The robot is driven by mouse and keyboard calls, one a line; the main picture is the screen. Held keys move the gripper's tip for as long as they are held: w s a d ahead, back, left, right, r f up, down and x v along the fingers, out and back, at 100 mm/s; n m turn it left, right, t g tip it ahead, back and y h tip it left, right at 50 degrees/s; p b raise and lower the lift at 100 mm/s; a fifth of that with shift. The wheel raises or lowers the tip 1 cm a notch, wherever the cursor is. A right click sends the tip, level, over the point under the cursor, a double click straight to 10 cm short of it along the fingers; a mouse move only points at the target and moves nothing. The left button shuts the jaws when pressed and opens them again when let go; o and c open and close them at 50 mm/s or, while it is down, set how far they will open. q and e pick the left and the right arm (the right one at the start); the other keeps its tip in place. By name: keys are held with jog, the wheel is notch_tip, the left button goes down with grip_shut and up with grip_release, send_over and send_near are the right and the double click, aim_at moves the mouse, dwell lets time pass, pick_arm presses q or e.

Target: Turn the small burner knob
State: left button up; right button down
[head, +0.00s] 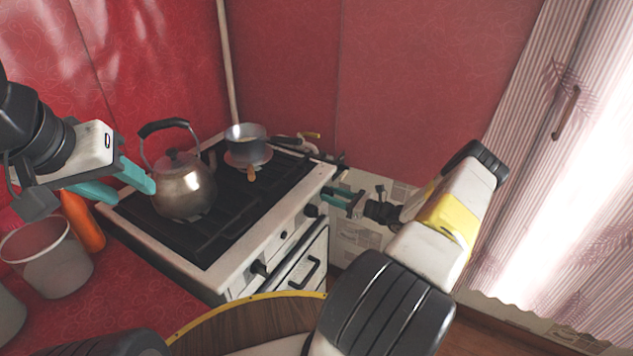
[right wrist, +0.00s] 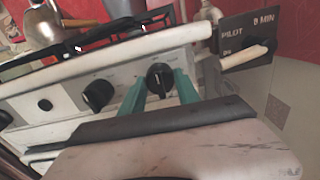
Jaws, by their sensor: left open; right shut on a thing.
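The small burner knob (right wrist: 160,80), round and black with a pale pointer mark, is at the right end of the stove's front panel in the right wrist view. The teal fingers of my right gripper (right wrist: 160,92) are on either side of it, shut on it. In the head view my right gripper (head: 335,198) is at the stove's right front corner and hides this knob. My left gripper (head: 124,188) is open and empty, left of the kettle and above the red counter.
The white stove (head: 160,243) carries a steel kettle (head: 185,190) and a small pot (head: 247,141). Another black knob (right wrist: 98,95) is just left of the held one. A "PILOT" box (right wrist: 250,38) with a pale lever is to its right. A bucket (head: 48,268) stands at left.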

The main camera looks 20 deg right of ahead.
jog(key=m, duration=0.8)
jog(key=shift+m, duration=0.4)
jog(key=m, duration=0.4)
jog(key=shift+m, duration=2.5)
jog(key=c, duration=0.9)
grip_release()
